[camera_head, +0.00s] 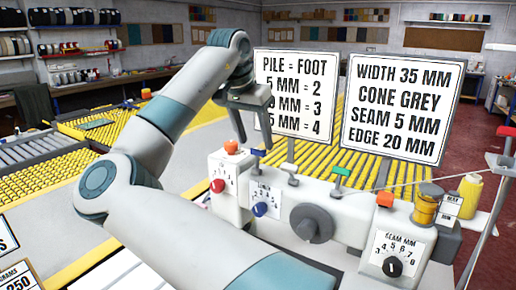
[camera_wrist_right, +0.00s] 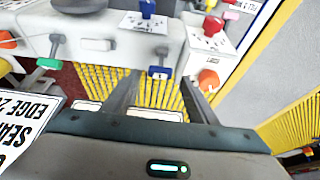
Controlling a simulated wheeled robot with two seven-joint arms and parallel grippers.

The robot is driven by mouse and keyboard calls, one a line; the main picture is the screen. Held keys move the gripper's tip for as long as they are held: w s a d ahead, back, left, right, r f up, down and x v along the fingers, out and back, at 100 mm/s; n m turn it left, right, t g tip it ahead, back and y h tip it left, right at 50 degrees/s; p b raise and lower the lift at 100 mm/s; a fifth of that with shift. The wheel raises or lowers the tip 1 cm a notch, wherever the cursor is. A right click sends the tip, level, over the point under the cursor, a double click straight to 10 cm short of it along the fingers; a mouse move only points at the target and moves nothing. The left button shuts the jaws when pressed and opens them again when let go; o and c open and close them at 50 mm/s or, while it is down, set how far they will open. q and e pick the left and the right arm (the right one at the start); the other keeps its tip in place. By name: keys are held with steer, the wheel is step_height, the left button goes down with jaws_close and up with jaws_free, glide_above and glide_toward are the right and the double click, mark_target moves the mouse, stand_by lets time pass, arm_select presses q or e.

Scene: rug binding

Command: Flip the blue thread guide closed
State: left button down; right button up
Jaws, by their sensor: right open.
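The blue thread guide (camera_head: 258,152) is a small blue tab on a short stem, standing up from the top of the white machine (camera_head: 330,205). In the right wrist view the blue guide (camera_wrist_right: 158,72) lies between my two fingers as seen from above. My right gripper (camera_head: 254,142) is open and empty, with its fingers pointing down just over the blue guide. I cannot tell whether they touch it. The right wrist view shows the open fingers (camera_wrist_right: 159,88) on either side of the tab. My left gripper is out of view.
A green guide (camera_head: 341,171) stands to the right, with a white lever (camera_head: 292,172) between. Orange knob (camera_head: 231,147) is close on the left. An orange tab (camera_head: 385,199) and yellow thread cone (camera_head: 470,192) are farther right. Two sign boards (camera_head: 403,105) stand behind.

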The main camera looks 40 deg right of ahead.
mark_target(258, 149)
steer(key=x, duration=0.3)
steer(key=shift+w+d+f+p, duration=0.1)
steer(key=shift+d+f+p, duration=0.05)
steer(key=shift+f+p, duration=0.2)
steer(key=shift+d+f, duration=0.2)
steer(key=shift+f, duration=0.35)
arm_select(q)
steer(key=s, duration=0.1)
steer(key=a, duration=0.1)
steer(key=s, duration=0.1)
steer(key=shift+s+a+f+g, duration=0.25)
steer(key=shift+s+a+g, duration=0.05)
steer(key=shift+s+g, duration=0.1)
arm_select(e)
steer(key=shift+f, duration=0.1)
